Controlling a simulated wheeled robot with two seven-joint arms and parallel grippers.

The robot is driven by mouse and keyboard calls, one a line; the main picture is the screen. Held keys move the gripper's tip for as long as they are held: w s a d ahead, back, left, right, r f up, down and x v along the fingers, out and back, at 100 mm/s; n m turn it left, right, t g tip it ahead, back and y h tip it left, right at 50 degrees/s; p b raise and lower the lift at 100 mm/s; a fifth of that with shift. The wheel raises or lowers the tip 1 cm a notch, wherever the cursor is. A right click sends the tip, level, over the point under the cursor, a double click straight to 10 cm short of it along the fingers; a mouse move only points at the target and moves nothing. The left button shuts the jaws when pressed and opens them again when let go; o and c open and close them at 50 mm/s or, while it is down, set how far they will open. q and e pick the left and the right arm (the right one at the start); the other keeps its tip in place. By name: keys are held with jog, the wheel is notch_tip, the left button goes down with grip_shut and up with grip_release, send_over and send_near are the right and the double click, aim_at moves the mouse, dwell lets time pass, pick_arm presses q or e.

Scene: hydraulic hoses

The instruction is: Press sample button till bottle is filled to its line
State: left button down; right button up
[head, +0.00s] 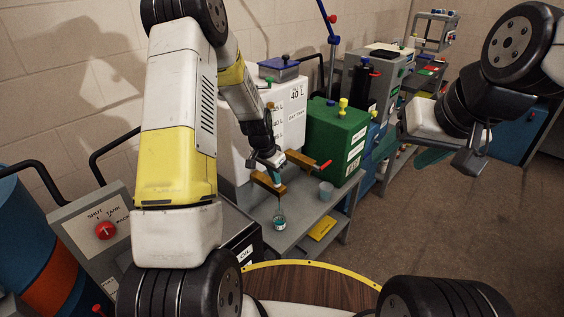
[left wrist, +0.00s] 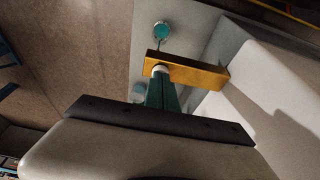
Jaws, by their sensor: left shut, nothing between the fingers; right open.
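A small clear bottle (head: 280,222) with teal liquid stands on the grey bench below a brass sample block (head: 268,183). The bottle also shows in the left wrist view (left wrist: 161,32); I cannot make out its fill line. A thin line runs from the block down to the bottle. My left gripper (head: 273,178) is shut and empty, its green fingertips at the block's outer end. In the left wrist view the fingertips meet a pale round button (left wrist: 159,69) on the block and partly hide it. My right gripper (head: 458,153) is open and empty, far right above the floor.
A second brass block (head: 301,160) with a red lever stands over a grey cup (head: 326,189). A white tank (head: 284,105) and a green tank (head: 336,135) stand behind. A yellow tag (head: 322,228) lies on the lower shelf. The floor at right is clear.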

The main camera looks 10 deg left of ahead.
pick_arm(q)
jog(key=shift+s+f, duration=0.1)
jog(key=shift+f, duration=0.2)
notch_tip(320, 180, up, 5)
jog(key=shift+r, duration=0.1)
jog(key=v, duration=0.9)
jog(key=shift+a+r, duration=0.1)
dwell(0.5)
jog(key=shift+r, duration=0.75)
